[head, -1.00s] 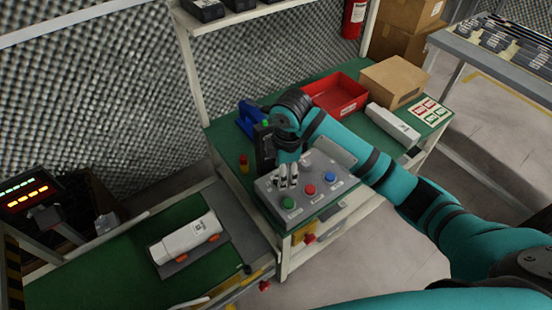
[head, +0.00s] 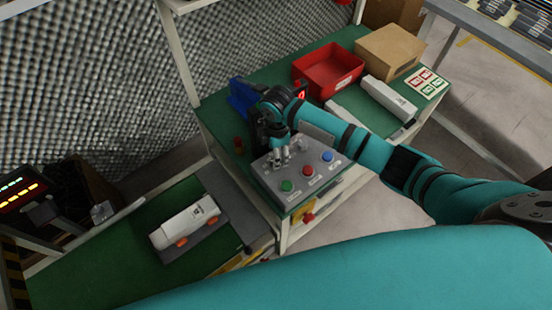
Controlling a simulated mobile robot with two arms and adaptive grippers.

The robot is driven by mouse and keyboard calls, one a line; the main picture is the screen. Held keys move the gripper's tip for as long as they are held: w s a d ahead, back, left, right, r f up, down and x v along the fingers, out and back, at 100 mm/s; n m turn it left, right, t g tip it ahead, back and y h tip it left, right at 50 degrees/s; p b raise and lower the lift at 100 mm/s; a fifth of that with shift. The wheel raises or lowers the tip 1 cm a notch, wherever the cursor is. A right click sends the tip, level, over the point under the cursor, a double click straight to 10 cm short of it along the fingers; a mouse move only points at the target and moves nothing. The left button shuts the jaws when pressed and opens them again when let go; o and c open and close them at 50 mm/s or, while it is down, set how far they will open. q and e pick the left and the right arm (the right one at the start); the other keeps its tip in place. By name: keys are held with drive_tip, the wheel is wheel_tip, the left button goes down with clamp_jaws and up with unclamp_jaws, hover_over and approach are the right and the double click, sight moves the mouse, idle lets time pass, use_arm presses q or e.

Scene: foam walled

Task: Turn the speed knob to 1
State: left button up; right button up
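A grey control panel (head: 262,182) sits at the near corner of the green workbench. It carries a green button (head: 287,186), a red button (head: 308,171) and a blue button (head: 327,156) in a row. My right gripper (head: 280,159) points down at the panel's far left part, behind the green button. Its two fingertips are close to the panel surface. The speed knob is not distinguishable; the gripper covers that area. Whether the fingers are apart or closed on it is too small to tell. My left gripper is out of view.
A red digit display (head: 301,94) glows behind my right wrist, its digit partly hidden. A red bin (head: 328,70), a cardboard box (head: 390,50) and a white boxy part (head: 388,98) stand behind. Another white part (head: 185,222) lies on the green conveyor at left.

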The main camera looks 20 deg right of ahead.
drive_tip(key=shift+f, duration=2.25)
clamp_jaws()
